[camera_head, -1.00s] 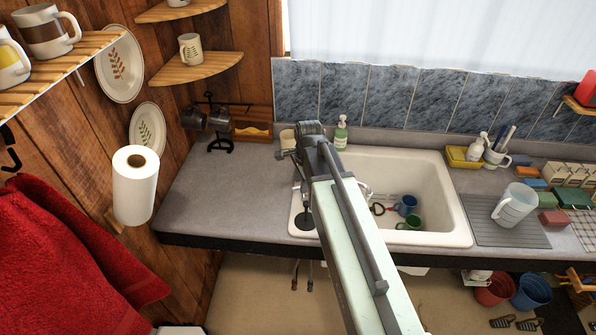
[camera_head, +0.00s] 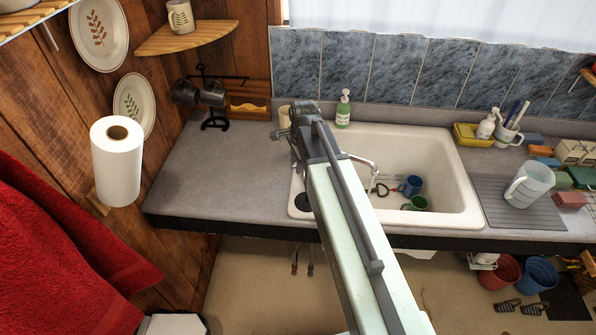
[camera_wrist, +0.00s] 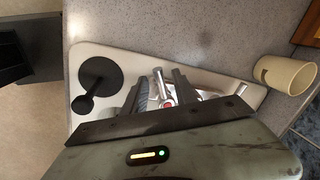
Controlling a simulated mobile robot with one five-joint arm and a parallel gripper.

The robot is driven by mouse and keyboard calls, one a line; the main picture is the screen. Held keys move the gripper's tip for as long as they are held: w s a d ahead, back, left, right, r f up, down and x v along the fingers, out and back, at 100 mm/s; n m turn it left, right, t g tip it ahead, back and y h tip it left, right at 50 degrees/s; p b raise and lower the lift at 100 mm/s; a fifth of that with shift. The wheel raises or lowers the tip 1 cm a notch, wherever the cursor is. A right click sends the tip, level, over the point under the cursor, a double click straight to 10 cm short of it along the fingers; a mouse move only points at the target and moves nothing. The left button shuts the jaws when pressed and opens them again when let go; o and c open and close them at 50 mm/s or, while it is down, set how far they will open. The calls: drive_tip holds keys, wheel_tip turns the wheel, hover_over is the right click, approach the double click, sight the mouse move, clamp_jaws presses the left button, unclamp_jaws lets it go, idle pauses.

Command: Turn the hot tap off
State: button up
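In the wrist view, the silver tap handle with a red mark (camera_wrist: 168,102) lies between the two dark fingers of my gripper (camera_wrist: 158,88). The fingers are apart, and I cannot tell whether either touches the handle. In the head view, my arm hides the gripper and the handle. The curved silver spout (camera_head: 366,163) shows just right of my arm, over the white sink (camera_head: 440,165). I cannot make out any running water.
A round black piece (camera_wrist: 100,78) sits on the sink's corner. A beige cup (camera_wrist: 286,75) stands close by on the grey counter (camera_head: 215,165). A green soap bottle (camera_head: 343,110) stands behind the sink. Blue and green mugs (camera_head: 410,186) lie in the basin. A paper roll (camera_head: 117,165) is left.

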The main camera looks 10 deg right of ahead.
drive_tip(key=shift+f, duration=0.15)
clamp_jaws()
idle(1.4)
